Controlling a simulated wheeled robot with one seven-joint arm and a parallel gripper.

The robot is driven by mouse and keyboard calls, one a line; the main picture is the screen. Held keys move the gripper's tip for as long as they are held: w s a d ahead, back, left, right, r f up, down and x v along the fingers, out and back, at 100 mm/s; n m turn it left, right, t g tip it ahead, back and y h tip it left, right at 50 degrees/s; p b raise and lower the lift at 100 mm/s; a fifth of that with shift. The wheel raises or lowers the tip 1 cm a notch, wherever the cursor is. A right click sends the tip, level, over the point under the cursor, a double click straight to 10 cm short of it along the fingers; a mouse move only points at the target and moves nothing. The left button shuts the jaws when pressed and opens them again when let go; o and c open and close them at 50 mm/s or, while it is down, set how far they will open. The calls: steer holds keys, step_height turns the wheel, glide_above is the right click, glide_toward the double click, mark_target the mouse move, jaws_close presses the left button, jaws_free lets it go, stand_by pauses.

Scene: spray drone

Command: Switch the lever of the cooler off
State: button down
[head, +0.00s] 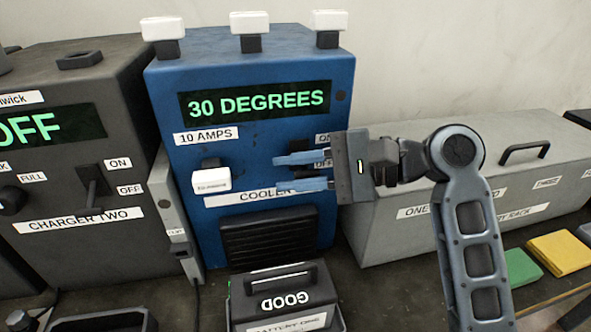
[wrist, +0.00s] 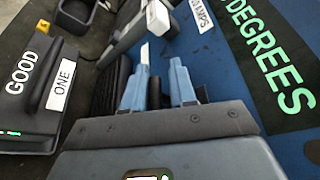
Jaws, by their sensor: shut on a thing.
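The blue cooler (head: 250,58) stands in the middle of the head view, with a lit display (head: 255,100) reading "30 DEGREES". Its ON label (head: 324,138) and OFF label (head: 322,163) are partly covered by my gripper (head: 278,173). My gripper reaches in from the right, its two blue fingers pointing left across the cooler's front. In the wrist view, my gripper (wrist: 158,68) has a dark piece, apparently the cooler's lever (wrist: 155,90), between its fingers. The fingers are shut on it. The lever is mostly hidden in the head view, and its position cannot be told.
A white-capped plug (head: 211,181) juts from the cooler's front, left of my fingers. A dark charger (head: 60,255) stands at left and a grey rack (head: 400,245) at right. A black battery (head: 285,295) marked GOOD sits in front.

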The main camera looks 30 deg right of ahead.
steer(key=shift+w+d+f+n+t+y+b, duration=0.1)
steer(key=shift+f+n+t+y+b, duration=0.1)
steer(key=shift+f+n+t+b, duration=0.55)
steer(key=shift+w+d+f+n+t+y+b, duration=0.1)
steer(key=shift+f+n+y+b, duration=0.15)
steer(key=shift+n+b, duration=0.85)
steer(key=shift+f, duration=0.1)
steer(key=c, duration=1.1)
jaws_free()
steer(key=shift+w, duration=0.1)
steer(key=shift+o, duration=0.2)
steer(key=v, duration=0.7)
steer(key=shift+s+d, duration=0.25)
steer(key=shift+s, duration=0.05)
